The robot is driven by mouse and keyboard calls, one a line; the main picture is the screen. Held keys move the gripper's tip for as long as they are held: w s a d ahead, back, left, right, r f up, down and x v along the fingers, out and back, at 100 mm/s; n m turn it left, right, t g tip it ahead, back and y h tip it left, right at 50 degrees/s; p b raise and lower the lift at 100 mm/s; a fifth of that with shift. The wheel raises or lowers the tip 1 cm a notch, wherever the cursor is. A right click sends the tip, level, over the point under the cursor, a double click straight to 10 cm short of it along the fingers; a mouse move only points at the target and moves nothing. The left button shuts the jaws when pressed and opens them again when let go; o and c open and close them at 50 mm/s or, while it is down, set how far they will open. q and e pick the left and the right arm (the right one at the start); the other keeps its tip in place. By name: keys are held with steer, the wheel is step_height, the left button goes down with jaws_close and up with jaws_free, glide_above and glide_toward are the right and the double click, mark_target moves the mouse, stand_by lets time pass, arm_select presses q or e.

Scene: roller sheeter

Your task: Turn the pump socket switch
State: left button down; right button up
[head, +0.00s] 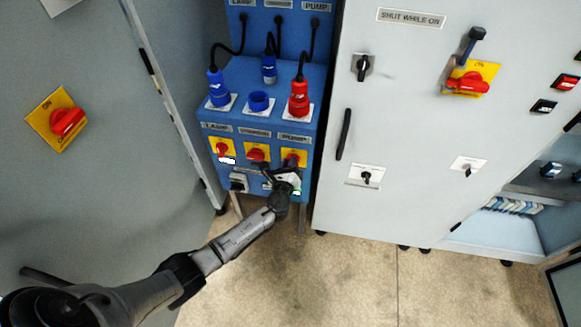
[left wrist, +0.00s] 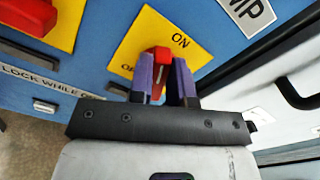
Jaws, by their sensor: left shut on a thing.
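The pump socket switch (head: 293,160) is a red rotary knob on a yellow plate, the rightmost of three in a row on the blue socket panel, under the PUMP label (head: 295,138). In the left wrist view the red knob (left wrist: 158,62) shows between two purple finger pads, with "ON" readable on its yellow plate (left wrist: 140,38). My left gripper (head: 289,172) reaches up to the panel from below, and in the left wrist view the left gripper (left wrist: 162,80) is shut on the knob. The gripper partly hides the knob. My right gripper is not in view.
Two similar switches, the middle switch (head: 256,154) and the lamp switch (head: 222,149), sit to the left. Red and blue plugs (head: 299,98) with cables stand above. A white cabinet (head: 400,140) stands close on the right, a grey cabinet (head: 95,175) on the left. Floor below is clear.

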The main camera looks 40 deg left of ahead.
arm_select(q)
steer(key=shift+s+a+f+n+b, duration=0.15)
steer(key=shift+f+n+b, duration=0.1)
steer(key=shift+n+b, duration=1.45)
steer(key=shift+a+f+n+b, duration=0.2)
steer(key=shift+n+b, duration=0.75)
steer(key=shift+n, duration=1.5)
steer(key=shift+s+a+f+n+b, duration=0.1)
steer(key=shift+f+n+b, duration=0.2)
steer(key=shift+n+b, duration=1.4)
steer(key=shift+n+p, duration=0.3)
steer(key=shift+n, duration=0.25)
steer(key=c, duration=1.1)
jaws_free()
steer(key=shift+o, duration=0.2)
